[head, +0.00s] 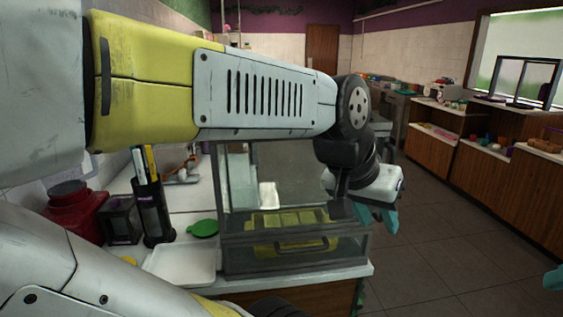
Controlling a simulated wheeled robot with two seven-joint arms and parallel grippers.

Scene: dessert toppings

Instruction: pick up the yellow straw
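A yellow straw (151,163) stands upright in a tall black holder (155,212) on the counter at the left, beside other straw-like pieces. My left arm reaches across the top of the view from the left. My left gripper (390,215), with teal fingertips, hangs in front of the right end of the glass case, well to the right of the straw. Its wrist hides part of it, so its opening is unclear. A teal tip of my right gripper (553,280) shows at the right edge; the rest is out of view.
A glass case (295,262) with yellow contents stands on the white counter. A white tray (180,264), a green lid (203,229), a dark box (120,220) and a red jar (75,212) are near the holder. The floor (450,265) at the right is clear.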

